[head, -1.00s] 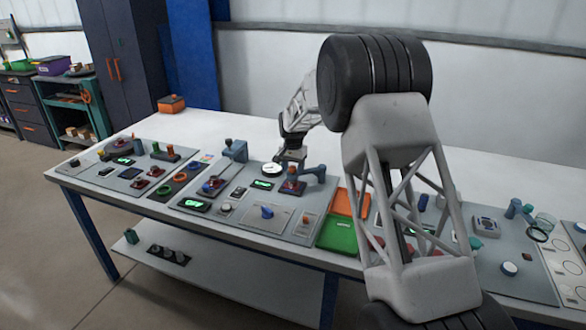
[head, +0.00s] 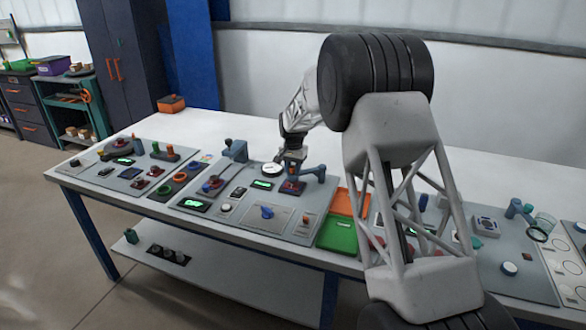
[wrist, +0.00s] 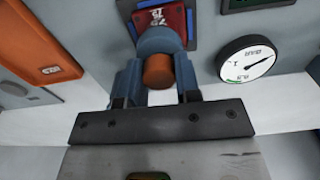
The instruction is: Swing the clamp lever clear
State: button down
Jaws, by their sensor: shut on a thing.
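The clamp lever (head: 314,171) is a blue-grey arm on the console at mid-table, just right of my gripper in the head view. My gripper (head: 291,171) is low over the panel there, beside a small red block with a blue border (head: 292,187). In the wrist view my gripper (wrist: 158,88) has its two fingers on either side of a blue rounded part with a brown-orange round end (wrist: 158,71). It looks like the lever's handle, with the red block (wrist: 160,18) behind it. The exact finger contact is hard to see.
A round white gauge (wrist: 247,62) is close beside the gripper. An orange bin (head: 352,203) and a green bin (head: 338,236) lie to the right of the panel. A blue-grey fixture (head: 235,150) stands to the left. The tabletop behind is clear.

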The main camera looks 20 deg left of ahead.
jog(key=shift+s+d+r+n, duration=0.1)
jog(key=shift+s+d+n, duration=0.8)
jog(key=shift+n, duration=0.3)
jog(key=d+n, duration=0.2)
jog(key=s+d+n, duration=0.1)
jog(key=d+n, duration=0.1)
jog(key=s+d+n, duration=0.1)
jog(key=d+n, duration=0.1)
jog(key=shift+s+d, duration=0.1)
jog(key=shift+d+n, duration=1.6)
jog(key=shift+d, duration=0.05)
jog(key=c, duration=0.8)
grip_release()
jog(key=shift+r, duration=3.85)
jog(key=shift+d, duration=0.1)
